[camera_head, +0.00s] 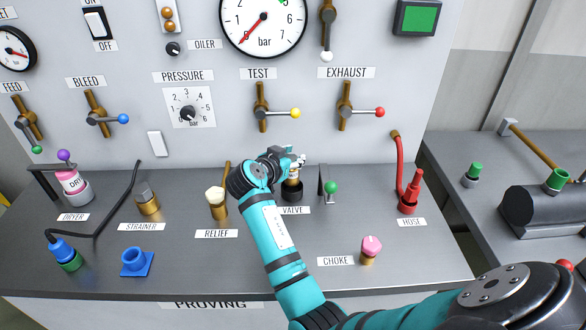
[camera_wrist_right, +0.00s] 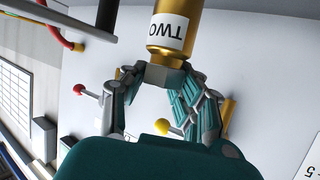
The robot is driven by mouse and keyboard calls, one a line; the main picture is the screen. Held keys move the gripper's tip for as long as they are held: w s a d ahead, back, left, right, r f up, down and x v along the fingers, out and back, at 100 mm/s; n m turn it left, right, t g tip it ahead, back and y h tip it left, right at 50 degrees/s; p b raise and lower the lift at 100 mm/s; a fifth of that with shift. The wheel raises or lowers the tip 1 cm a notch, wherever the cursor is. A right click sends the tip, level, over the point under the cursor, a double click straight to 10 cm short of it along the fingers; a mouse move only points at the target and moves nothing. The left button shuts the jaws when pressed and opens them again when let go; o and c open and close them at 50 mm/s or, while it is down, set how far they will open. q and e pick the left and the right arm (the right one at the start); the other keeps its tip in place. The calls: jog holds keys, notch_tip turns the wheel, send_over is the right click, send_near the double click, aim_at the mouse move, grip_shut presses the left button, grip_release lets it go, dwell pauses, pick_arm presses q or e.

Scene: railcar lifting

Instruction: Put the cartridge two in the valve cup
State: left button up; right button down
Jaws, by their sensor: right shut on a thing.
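My right gripper (camera_head: 291,165) is shut on cartridge two, a brass cylinder (camera_head: 292,180) just above the VALVE label. In the right wrist view the cartridge (camera_wrist_right: 172,32) shows its white TWO label, and the fingers (camera_wrist_right: 165,76) close around its near end. The black valve cup (camera_head: 292,194) stands on the bench directly below the gripper. The cartridge's lower end meets the cup's mouth in the picture; I cannot tell how deep it sits. The gripper hides its upper part. My left gripper is not in view.
A green-knobbed lever (camera_head: 330,187) stands just right of the cup. The relief fitting (camera_head: 217,203) is left of my wrist. A pink-topped choke (camera_head: 371,249) and red hose (camera_head: 410,193) are farther right. The gauge panel (camera_head: 220,145) rises close behind.

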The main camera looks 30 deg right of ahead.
aim_at(293, 179)
notch_tip(293, 179, down, 3)
jog(key=shift+d+f+p, duration=0.15)
jog(key=shift+p, duration=0.25)
jog(key=shift+f, duration=0.5)
jog(key=c, duration=1.3)
grip_release()
jog(key=o, duration=0.3)
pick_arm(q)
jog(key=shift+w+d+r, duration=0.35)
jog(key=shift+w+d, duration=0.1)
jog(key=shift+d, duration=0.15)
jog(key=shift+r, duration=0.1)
pick_arm(e)
jog(key=shift+r, duration=0.1)
